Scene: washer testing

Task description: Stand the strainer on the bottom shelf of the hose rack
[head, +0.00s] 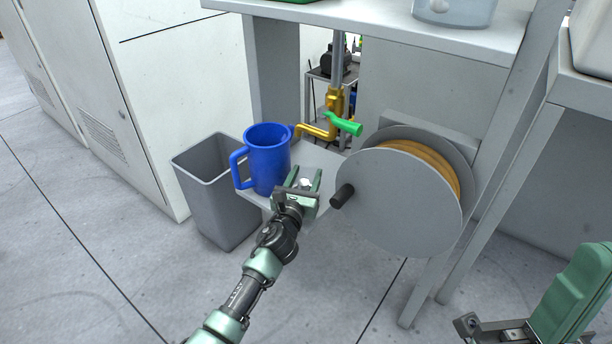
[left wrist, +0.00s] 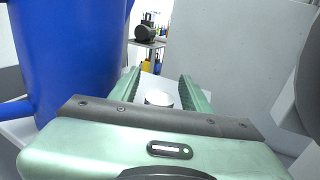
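A small pale round piece, which looks like the strainer (head: 305,183), is on the low shelf (head: 322,158) beside the hose reel. My left gripper (head: 306,180) is low over this shelf, with its fingers apart on either side of the piece. In the left wrist view the piece (left wrist: 158,97) shows as a short cylinder with a light top, with a gap to each finger. Its lower part is hidden behind the gripper body. My right gripper (head: 490,328) is at the bottom right, partly cut off, far from the shelf.
A blue jug (head: 268,160) stands on the shelf just left of my left gripper. A brass tap with a green handle (head: 346,125) is behind. The hose reel (head: 400,200) is close on the right. A grey bin (head: 212,190) stands at the left. Foreground floor is clear.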

